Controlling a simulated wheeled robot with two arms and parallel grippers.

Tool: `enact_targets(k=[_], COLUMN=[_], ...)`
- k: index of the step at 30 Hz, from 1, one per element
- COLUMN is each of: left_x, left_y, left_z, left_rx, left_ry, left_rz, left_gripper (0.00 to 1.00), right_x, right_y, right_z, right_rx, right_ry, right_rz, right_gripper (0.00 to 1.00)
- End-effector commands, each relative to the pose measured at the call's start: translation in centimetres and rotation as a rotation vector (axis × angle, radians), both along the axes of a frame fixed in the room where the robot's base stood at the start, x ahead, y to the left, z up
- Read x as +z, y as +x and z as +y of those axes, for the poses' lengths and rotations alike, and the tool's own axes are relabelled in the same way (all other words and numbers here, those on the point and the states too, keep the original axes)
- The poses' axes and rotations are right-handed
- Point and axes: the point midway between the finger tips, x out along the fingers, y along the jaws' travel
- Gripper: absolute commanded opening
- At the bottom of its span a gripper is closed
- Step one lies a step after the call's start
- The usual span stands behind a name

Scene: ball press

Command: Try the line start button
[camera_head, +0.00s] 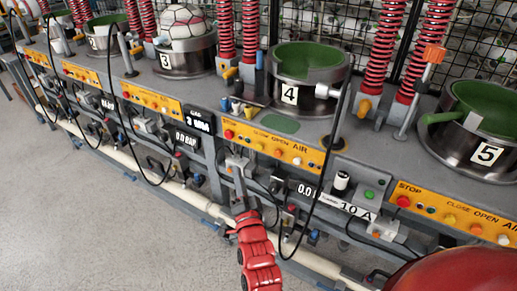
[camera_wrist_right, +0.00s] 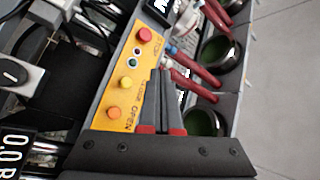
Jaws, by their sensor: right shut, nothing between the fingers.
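A grey control box (camera_head: 362,178) below the orange panels, between stations 4 and 5, has a green button (camera_head: 369,194) and a black and white knob (camera_head: 341,181). A "10 A" label is below it. No readable label marks a line start button. My right gripper (camera_head: 237,163) is shut and empty at the front of station 4, left of the green button and apart from it. In the right wrist view, its fingers (camera_wrist_right: 162,72) lie over or beside an orange panel (camera_wrist_right: 143,58); I cannot tell whether they touch it. My left gripper is not in view.
Station 4's orange panel (camera_head: 262,143) carries several buttons. Station 5's panel (camera_head: 459,218) is at the right. Black cables (camera_head: 327,180) hang in loops before the bench. A white pipe (camera_head: 190,200) runs along its lower front. The floor (camera_head: 70,220) at left is clear.

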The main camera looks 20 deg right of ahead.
Motion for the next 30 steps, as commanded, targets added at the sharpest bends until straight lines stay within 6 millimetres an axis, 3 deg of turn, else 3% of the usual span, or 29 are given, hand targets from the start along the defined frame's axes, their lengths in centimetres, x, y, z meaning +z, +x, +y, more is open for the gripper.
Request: enact_targets(k=[8,21,30], left_x=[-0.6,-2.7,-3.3], left_y=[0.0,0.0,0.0], left_z=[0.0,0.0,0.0], left_rx=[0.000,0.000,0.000], left_ry=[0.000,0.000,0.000], left_rz=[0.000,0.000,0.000], left_gripper=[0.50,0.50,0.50], right_x=[-0.1,-0.4,0.0], right_y=[0.6,4.2,5.4], right_z=[-0.8,-5.5,-6.9], right_rx=[-0.001,-0.002,-0.002], right_ry=[-0.003,-0.005,-0.003], right_rz=[-0.003,0.000,-0.002], right_gripper=[0.00,0.00,0.00])
